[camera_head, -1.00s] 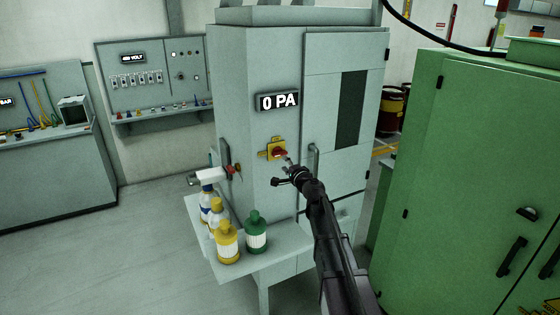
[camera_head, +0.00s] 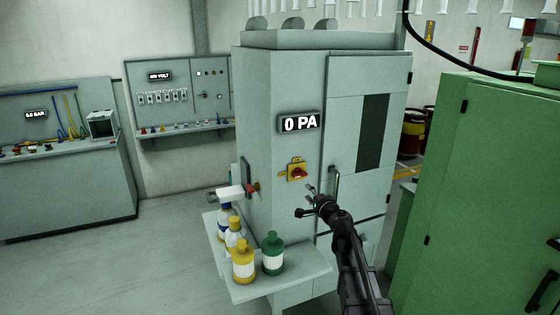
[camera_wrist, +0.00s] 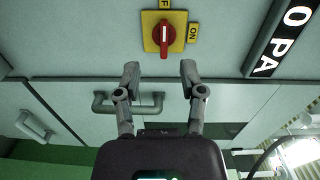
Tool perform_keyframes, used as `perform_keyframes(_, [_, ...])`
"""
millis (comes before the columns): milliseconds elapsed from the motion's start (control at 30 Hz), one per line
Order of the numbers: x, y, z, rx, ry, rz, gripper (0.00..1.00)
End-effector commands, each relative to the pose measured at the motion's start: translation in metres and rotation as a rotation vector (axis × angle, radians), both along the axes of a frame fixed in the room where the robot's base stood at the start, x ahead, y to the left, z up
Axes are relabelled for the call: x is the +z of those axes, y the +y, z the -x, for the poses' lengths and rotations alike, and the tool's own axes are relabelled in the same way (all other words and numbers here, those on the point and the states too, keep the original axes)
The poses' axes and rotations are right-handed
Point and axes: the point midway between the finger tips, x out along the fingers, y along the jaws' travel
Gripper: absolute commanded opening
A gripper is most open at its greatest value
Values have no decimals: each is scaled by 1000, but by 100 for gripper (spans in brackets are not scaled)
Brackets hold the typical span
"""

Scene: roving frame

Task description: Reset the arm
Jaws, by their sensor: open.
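My gripper (camera_head: 307,200) is open and empty at the end of my dark arm, in front of the grey cabinet (camera_head: 262,160). In the wrist view its two fingers (camera_wrist: 161,82) are spread apart. The red rotary switch on a yellow plate (camera_head: 297,171) is on the cabinet front, above and left of the gripper in the head view. In the wrist view the switch (camera_wrist: 164,34) lies beyond the fingertips with a gap, and its plate reads ON at one side. Nothing is between the fingers.
A door handle (camera_head: 334,185) is close by the gripper. A side shelf (camera_head: 310,268) holds several bottles, including a green one (camera_head: 273,255) and a yellow one (camera_head: 243,262). A green cabinet (camera_head: 480,180) stands close on the right. The floor at left (camera_head: 120,265) is clear.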

Motion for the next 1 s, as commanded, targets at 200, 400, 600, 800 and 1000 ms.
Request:
perform_keyframes(200, [-21,32,30,133,34,162,52])
perform_keyframes(400, [-58,65,74,317,113,389,52])
perform_keyframes(600, [-102,82,125,499,235,618,52])
perform_keyframes(800, [-144,81,182,659,397,836,52])
perform_keyframes(1000, [-179,62,241,790,597,1039,52])
